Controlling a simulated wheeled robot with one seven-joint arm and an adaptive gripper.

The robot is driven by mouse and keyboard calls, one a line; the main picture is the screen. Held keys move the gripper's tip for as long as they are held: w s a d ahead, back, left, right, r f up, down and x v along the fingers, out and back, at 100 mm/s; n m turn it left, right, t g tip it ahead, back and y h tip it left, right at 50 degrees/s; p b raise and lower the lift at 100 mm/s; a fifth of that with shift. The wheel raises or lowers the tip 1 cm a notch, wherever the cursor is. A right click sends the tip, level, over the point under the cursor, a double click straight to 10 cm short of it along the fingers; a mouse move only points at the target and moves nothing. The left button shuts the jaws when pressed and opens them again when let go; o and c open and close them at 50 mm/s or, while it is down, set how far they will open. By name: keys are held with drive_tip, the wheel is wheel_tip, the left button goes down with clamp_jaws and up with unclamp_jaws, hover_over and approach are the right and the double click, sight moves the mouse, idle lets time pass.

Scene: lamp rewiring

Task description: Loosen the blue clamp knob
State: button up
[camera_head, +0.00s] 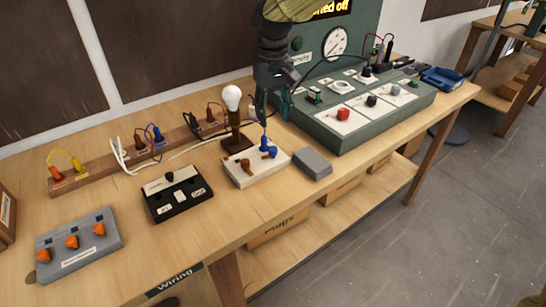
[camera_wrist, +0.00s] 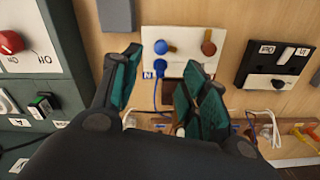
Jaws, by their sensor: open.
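The blue clamp knob (camera_head: 268,148) stands on the right part of a white terminal block (camera_head: 247,178), with a blue lead at it. An orange-brown knob (camera_head: 245,165) is on the same block to its left. In the wrist view the blue knob (camera_wrist: 161,47) shows just beyond and between the fingertips, and the brown knob (camera_wrist: 208,48) is to its right. My gripper (camera_head: 271,108) is above and behind the block, with green-padded fingers. In the wrist view my gripper (camera_wrist: 164,62) is open and empty, and its fingers look apart from the knob.
A lamp with a white bulb (camera_head: 232,98) stands close left of my gripper. A green control panel (camera_head: 350,118) is to the right. A grey box (camera_head: 312,163) sits right of the block, a black switch box (camera_head: 177,195) to its left. Bare table lies in front.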

sight(273, 148)
wheel_tip(273, 148, down, 11)
drive_tip(key=shift+s+r+p, duration=0.1)
drive_tip(key=shift+p, duration=0.2)
idle(0.5)
drive_tip(key=shift+c, duration=0.2)
clamp_jaws()
